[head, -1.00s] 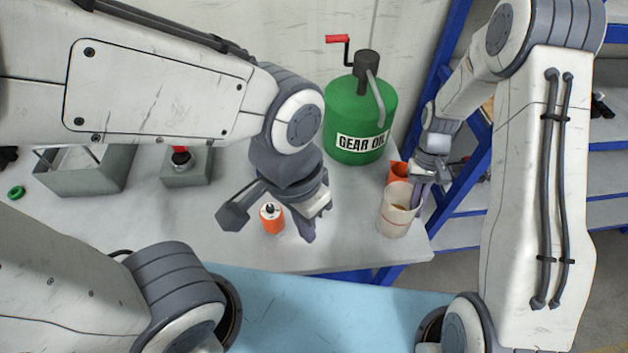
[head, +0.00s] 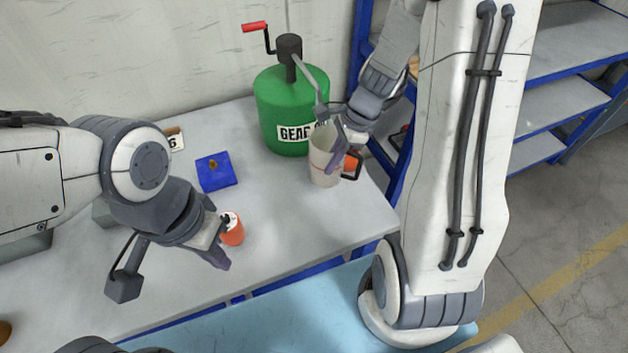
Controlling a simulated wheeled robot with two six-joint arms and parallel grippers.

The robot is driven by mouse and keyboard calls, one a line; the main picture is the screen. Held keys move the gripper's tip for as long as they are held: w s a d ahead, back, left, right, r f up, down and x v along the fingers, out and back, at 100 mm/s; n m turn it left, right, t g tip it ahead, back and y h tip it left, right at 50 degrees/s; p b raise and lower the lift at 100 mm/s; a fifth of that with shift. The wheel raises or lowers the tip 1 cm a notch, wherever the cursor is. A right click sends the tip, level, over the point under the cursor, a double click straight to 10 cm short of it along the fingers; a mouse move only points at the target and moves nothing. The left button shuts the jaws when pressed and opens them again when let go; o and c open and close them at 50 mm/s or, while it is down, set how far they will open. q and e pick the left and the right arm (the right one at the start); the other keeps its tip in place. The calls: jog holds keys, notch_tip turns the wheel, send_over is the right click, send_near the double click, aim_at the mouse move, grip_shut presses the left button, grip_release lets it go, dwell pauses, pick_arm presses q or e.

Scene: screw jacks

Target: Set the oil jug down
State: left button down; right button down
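The oil jug (head: 321,166) is a pale, translucent jug with a black handle, upright near the table's right end, in front of the green gear oil drum (head: 278,98). The drum's grey spout points down to the jug's mouth. My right gripper (head: 337,150) is at the jug's right side and appears shut on it, with one finger across its outer wall. I cannot tell whether the jug's base touches the table. My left gripper (head: 216,246) is low over the table, beside a small orange can (head: 232,231). Its finger gap is hidden.
A blue block (head: 216,174) with a brass-coloured part sits left of the drum. The table (head: 290,220) is bare in front of the jug. Blue-framed shelves (head: 550,105) stand to the right.

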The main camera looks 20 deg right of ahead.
jog(key=w+f+m+b, duration=0.1)
jog(key=w+f+m, duration=0.1)
jog(key=w+f, duration=0.1)
jog(key=w+a+f+m+t+h+b, duration=0.1)
jog(key=w+f+m, duration=0.2)
jog(key=w+f+m+t+b, duration=0.1)
jog(key=w+f+m, duration=0.2)
jog(key=shift+w+a+f+h, duration=0.3)
jog(key=shift+w+a+f, duration=0.05)
jog(key=shift+w+a, duration=0.05)
dwell(0.4)
jog(key=c, duration=1)
grip_release()
